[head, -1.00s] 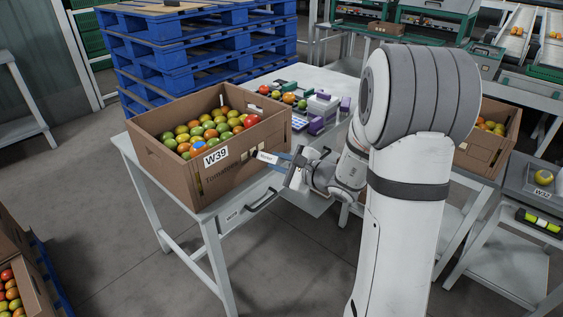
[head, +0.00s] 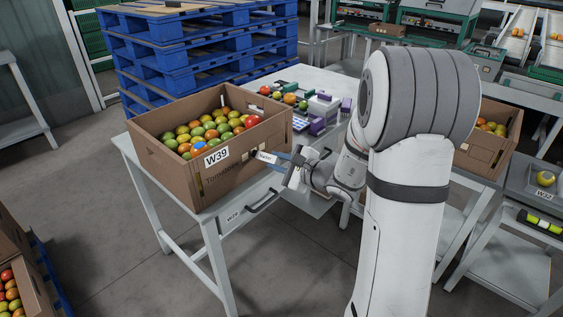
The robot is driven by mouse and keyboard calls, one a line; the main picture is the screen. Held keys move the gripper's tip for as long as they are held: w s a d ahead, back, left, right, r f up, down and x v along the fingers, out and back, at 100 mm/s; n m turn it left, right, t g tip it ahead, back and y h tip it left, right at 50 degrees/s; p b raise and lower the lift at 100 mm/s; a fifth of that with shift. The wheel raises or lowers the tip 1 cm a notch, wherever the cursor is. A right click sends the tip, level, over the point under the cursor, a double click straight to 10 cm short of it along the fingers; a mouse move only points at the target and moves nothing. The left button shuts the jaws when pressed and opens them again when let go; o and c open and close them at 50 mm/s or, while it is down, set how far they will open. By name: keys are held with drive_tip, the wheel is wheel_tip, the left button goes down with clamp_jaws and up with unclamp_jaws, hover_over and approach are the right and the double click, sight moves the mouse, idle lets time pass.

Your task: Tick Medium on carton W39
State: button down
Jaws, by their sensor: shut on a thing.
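Carton W39 (head: 168,167) is an open brown box of red, orange and green tomatoes on the near left of the white table. Its white W39 label (head: 216,156) faces me, with "Tomatoes" printed below. My gripper (head: 283,159) is at the right part of this labelled face, shut on a marker (head: 266,157) with a white name tag. The marker's tip points left toward the carton face. I cannot tell whether it touches. The size boxes and any tick are too small or hidden behind the marker and gripper.
The white table (head: 290,82) holds loose tomatoes and purple and white items behind my gripper. A drawer handle (head: 263,201) is on its front. Blue pallets (head: 190,50) stand behind. Another carton (head: 487,152) and a grey side table are at right.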

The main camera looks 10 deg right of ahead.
drive_tip(key=shift+w+d+r, duration=0.3)
drive_tip(key=shift+r, duration=0.15)
idle(0.4)
drive_tip(key=shift+s+a+f, duration=0.15)
drive_tip(key=shift+a+f, duration=0.05)
drive_tip(key=shift+f, duration=0.1)
drive_tip(key=f+b+v, duration=0.1)
drive_tip(key=v, duration=0.5)
idle(0.7)
drive_tip(key=shift+d, duration=0.1)
idle(0.6)
